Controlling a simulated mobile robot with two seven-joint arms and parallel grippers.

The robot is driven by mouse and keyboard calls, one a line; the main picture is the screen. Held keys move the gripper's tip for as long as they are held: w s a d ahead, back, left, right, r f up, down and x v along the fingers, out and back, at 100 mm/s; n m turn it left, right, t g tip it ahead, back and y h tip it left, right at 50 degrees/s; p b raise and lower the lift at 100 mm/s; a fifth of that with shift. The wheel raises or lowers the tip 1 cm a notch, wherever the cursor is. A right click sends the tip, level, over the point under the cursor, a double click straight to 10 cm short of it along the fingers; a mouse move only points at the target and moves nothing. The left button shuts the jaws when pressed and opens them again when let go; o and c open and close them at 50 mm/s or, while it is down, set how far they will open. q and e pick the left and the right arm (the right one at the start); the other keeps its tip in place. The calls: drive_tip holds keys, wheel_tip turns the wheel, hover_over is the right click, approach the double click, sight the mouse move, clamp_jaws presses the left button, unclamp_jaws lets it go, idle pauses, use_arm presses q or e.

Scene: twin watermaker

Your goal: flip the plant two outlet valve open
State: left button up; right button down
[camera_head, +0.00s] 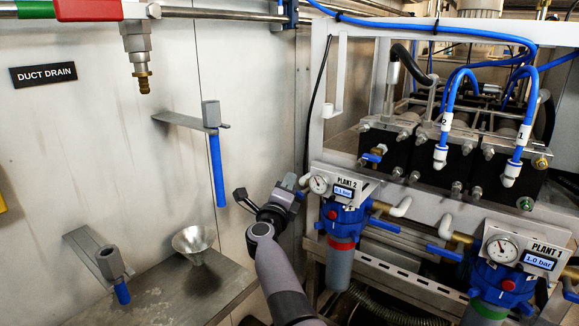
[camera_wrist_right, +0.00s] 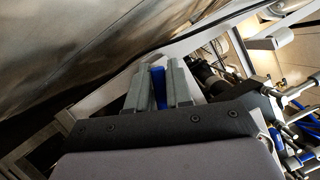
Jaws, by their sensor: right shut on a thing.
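My right gripper (camera_head: 288,190) is at the left side of this unit. In the right wrist view its two grey fingers (camera_wrist_right: 158,88) are shut on a blue lever handle (camera_wrist_right: 159,86), which shows between them. In the head view the fingers mostly hide this handle and its valve. Another blue lever (camera_head: 384,224) shows to the right of the Plant 2 filter head. My left gripper is not in view.
The Plant 1 unit (camera_head: 520,258) stands at the right, with its own blue lever (camera_head: 443,253). A metal funnel (camera_head: 194,241) sits on a steel ledge at the left. Blue-handled fittings (camera_head: 217,170) hang on the steel wall. A white frame post (camera_head: 316,100) rises behind the gripper.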

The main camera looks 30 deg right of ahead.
drive_tip(key=shift+a+f+n+y+p, duration=0.15)
drive_tip(key=shift+f+n+y+p, duration=0.1)
drive_tip(key=shift+n+y+p, duration=0.4)
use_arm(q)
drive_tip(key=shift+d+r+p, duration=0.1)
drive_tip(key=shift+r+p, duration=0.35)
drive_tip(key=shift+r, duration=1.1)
use_arm(e)
drive_tip(key=shift+w+f+n, duration=0.1)
drive_tip(key=shift+f+n, duration=0.35)
drive_tip(key=shift+n, duration=0.5)
drive_tip(key=c, duration=1.4)
unclamp_jaws()
